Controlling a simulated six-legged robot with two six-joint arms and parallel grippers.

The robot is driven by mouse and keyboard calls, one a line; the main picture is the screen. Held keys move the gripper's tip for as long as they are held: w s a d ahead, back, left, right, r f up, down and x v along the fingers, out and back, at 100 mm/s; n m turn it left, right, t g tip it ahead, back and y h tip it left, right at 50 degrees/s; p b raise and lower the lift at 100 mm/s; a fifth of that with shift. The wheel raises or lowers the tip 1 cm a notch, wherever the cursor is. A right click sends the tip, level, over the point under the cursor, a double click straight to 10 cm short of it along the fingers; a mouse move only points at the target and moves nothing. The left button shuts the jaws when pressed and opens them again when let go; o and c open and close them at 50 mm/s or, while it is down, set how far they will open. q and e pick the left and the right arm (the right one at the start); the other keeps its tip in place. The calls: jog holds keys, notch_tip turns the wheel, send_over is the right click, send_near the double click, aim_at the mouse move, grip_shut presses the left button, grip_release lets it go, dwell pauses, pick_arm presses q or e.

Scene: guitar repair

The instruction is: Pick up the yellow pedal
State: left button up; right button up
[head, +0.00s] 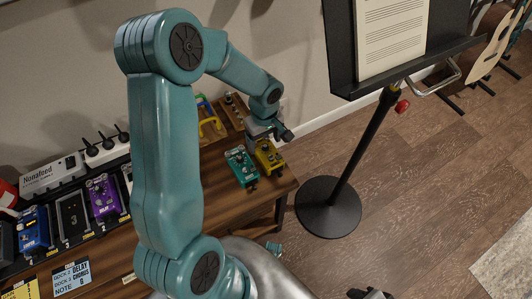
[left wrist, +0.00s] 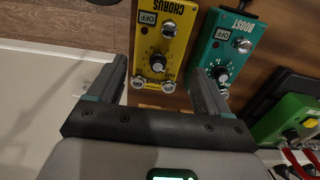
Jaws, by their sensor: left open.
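The yellow pedal (head: 269,158), marked CHORUS, lies at the right end of the wooden bench beside a teal pedal (head: 241,168). My left gripper (head: 264,137) is over the yellow pedal's far end in the head view. In the left wrist view the left gripper (left wrist: 157,82) is open and empty. The yellow pedal (left wrist: 164,40) shows between and beyond its fingers, with its knobs toward me. The right finger is close to the teal pedal marked BOOST (left wrist: 222,50). I cannot tell whether the fingers touch either pedal.
A green pedal (left wrist: 290,118) with red cables lies at the right of the left wrist view. Purple (head: 103,198) and blue (head: 34,230) pedals stand on the bench's left part. A music stand (head: 328,205) stands on the floor right of the bench. Open floor lies beyond it.

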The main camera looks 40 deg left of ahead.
aim_at(266, 146)
pick_arm(q)
jog(key=f+b, duration=0.1)
jog(key=f, duration=0.4)
jog(key=shift+d+f, duration=0.2)
jog(key=shift+w, duration=0.1)
jog(key=shift+c, duration=0.4)
jog(key=c, duration=0.9)
jog(key=shift+r, duration=0.15)
